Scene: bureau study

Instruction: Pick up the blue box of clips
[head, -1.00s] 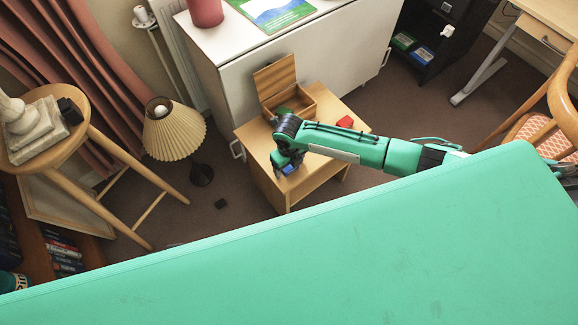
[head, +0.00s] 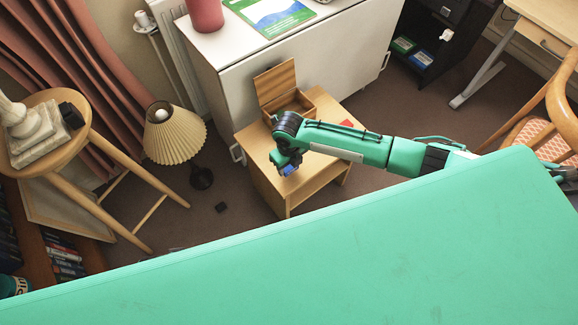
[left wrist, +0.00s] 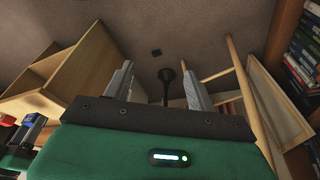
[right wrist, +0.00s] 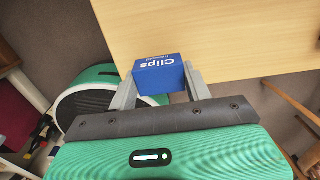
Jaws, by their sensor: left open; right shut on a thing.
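The blue box of clips (right wrist: 160,75), with white "Clips" lettering, sits between the two grey fingers of my right gripper (right wrist: 159,82) in the right wrist view. The fingers are shut on its sides. In the head view the box (head: 289,169) shows small and blue below my right gripper (head: 285,163), over the front part of the small wooden table (head: 265,172). Whether it is clear of the tabletop is hard to tell. My left gripper (left wrist: 158,85) is open and empty in the left wrist view; it does not show in the head view.
An open wooden box (head: 275,82) stands on the table, partly behind my arm, with a red item (head: 346,123) nearby. A white cabinet (head: 300,55) is behind. A lamp (head: 174,135) and a round stool (head: 75,135) stand left. A green surface (head: 350,240) fills the foreground.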

